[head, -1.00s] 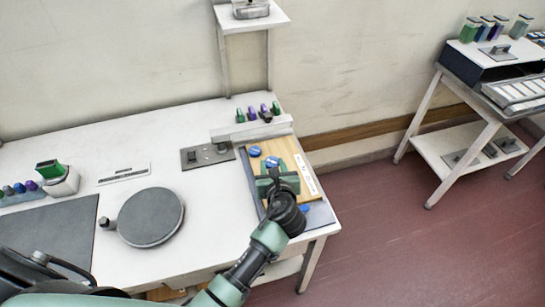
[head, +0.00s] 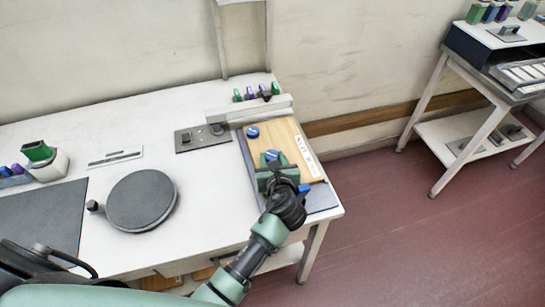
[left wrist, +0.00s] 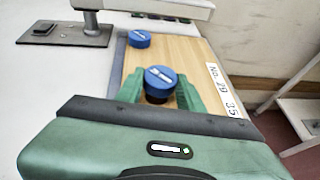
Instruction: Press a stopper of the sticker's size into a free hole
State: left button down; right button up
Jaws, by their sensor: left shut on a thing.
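My left gripper (head: 276,173) is shut on a blue stopper (head: 272,156) over the wooden board (head: 271,139). In the left wrist view the stopper (left wrist: 160,78) sits between the green fingers (left wrist: 160,95), with a dark patch under it. I cannot tell whether it touches the board. A second blue stopper (head: 252,132) is at the board's far left corner, also in the left wrist view (left wrist: 139,39). Another blue thing (head: 304,188) shows beside the gripper. A white sticker (head: 306,157) with printed figures runs along the board's right side. My right gripper is not in view.
A pale bar (head: 248,109) stands behind the board, with several green, purple and dark stoppers beyond it. A second table (head: 462,75) stands across the floor.

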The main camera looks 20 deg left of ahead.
pick_arm(q)
jog(key=shift+f, duration=0.2)
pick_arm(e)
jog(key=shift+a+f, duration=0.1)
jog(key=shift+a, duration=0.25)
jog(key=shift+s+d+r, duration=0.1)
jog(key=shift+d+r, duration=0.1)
pick_arm(q)
jog(key=shift+p, duration=0.45)
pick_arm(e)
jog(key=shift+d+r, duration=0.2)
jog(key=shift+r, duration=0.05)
pick_arm(q)
jog(key=shift+s, duration=0.1)
jog(key=shift+p, duration=0.4)
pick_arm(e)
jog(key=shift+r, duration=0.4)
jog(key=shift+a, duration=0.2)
pick_arm(q)
jog(key=shift+p, duration=0.45)
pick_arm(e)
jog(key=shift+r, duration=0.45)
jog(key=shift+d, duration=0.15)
pick_arm(q)
jog(key=shift+f, duration=0.55)
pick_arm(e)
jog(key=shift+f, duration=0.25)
